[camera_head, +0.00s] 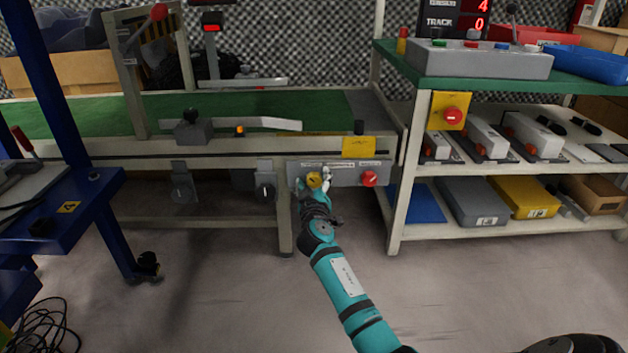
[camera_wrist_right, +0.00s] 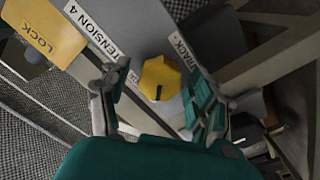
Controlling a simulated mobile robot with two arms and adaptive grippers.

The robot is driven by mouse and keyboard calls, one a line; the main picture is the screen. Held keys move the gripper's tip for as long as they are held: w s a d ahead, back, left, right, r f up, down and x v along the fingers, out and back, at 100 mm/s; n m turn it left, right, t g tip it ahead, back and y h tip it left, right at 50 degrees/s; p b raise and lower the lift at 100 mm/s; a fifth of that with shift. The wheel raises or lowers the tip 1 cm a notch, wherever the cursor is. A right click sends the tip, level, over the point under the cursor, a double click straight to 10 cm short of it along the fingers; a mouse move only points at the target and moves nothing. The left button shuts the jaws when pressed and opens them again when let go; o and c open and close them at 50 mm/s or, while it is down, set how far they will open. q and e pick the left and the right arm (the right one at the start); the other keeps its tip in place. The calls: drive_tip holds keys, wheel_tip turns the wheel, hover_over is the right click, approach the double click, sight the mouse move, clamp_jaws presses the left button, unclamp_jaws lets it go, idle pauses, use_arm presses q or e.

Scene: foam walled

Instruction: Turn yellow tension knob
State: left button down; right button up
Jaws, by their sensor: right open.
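The yellow tension knob (camera_head: 313,180) sits on a grey panel (camera_head: 342,172) at the front of the conveyor bench. It also shows in the right wrist view (camera_wrist_right: 160,78), beside a label reading TENSION 4. My right gripper (camera_head: 315,186) is at the knob in the head view and partly covers the panel. In the right wrist view, the right gripper's fingers (camera_wrist_right: 155,85) are spread apart, one on each side of the knob. Gaps show between fingers and knob, and I see no clear contact. My left gripper is not in view.
A red button (camera_head: 369,179) is on the same panel, right of the knob. A yellow LOCK plate (camera_wrist_right: 42,32) shows in the wrist view. A shelf (camera_head: 398,200) stands to the right, a blue-framed table (camera_head: 75,215) to the left. The floor in front is mostly clear.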

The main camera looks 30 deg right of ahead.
wheel_tip(320, 180, up, 10)
drive_tip(key=shift+r, duration=0.1)
idle(0.4)
